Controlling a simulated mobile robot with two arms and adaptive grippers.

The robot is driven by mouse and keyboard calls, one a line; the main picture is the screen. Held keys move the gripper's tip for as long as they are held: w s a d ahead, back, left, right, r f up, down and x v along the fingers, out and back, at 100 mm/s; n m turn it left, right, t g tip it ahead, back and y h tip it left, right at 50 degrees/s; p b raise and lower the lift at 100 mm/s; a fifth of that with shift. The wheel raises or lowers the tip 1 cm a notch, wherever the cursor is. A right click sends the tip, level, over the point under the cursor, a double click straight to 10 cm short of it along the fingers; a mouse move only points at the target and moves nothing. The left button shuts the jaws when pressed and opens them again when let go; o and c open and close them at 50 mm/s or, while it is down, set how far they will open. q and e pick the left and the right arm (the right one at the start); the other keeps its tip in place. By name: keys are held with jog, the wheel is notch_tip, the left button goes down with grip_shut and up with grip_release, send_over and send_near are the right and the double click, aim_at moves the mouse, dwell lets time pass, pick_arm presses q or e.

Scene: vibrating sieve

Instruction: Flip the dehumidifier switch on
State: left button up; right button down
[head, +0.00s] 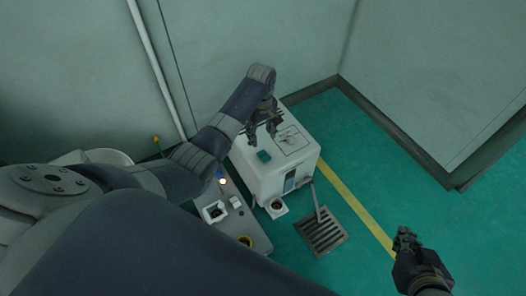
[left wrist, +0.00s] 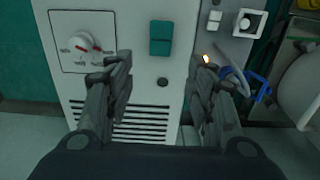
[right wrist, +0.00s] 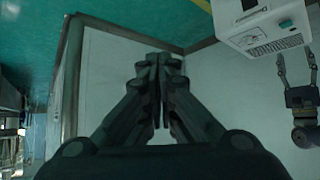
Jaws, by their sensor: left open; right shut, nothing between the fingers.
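The dehumidifier is a white box (head: 262,181) standing on the green floor by the wall. A green rocker switch (head: 264,156) is on its top face.
A grey panel (head: 234,222) with small fittings and a lit lamp stands left of the box. A floor drain grate (head: 321,233) and yellow line (head: 355,206) lie to its right. The wall with a vertical pipe (head: 156,68) is behind.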

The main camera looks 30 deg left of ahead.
pick_arm(q)
jog(key=b, duration=0.2)
send_over(262, 153)
notch_tip(262, 153, down, 5)
jog(key=shift+a+f, duration=0.1)
jog(key=shift+f, duration=0.1)
notch_tip(262, 153, down, 4)
jog(key=shift+f+b, duration=0.1)
jog(key=shift+b, duration=1.15)
jog(key=shift+f, duration=0.1)
pick_arm(e)
jog(key=w+a+r+t+y, duration=0.2)
jog(key=r+t, duration=0.4)
jog(key=r, duration=0.4)
jog(key=w+a+r+t+y, duration=0.2)
jog(key=r+t, duration=0.4)
jog(key=r, duration=0.4)
jog(key=shift+w+a+r+n, duration=0.15)
jog(key=shift+w+r+n, duration=0.15)
jog(key=shift+w, duration=0.35)
pick_arm(q)
jog(key=c, duration=1.1)
